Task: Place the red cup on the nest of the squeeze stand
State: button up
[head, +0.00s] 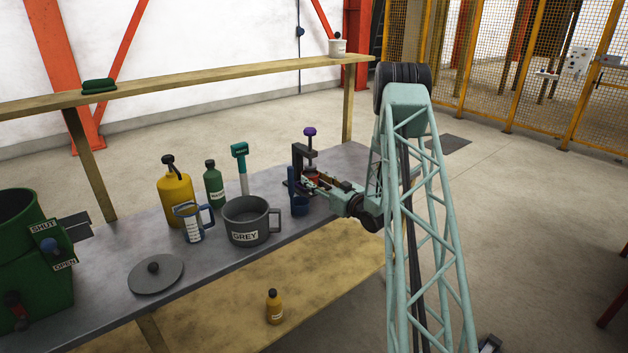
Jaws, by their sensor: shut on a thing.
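The squeeze stand (298,157) is a dark upright frame with a purple knob on top, at the right part of the bench. My gripper (314,182) reaches in from the right at the stand's foot and is shut on the red cup (312,178). Only a small red patch of the cup shows, under the stand's screw and among the fingers. The nest is hidden by the cup and my gripper, so I cannot tell whether the cup touches it.
A raised shelf (200,80) runs behind.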

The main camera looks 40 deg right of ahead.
jog(key=shift+f, duration=0.1)
jog(key=o, duration=1)
jog(key=shift+s+a+p, duration=0.1)
jog(key=shift+s+p, duration=0.65)
jog(key=shift+s, duration=5.25)
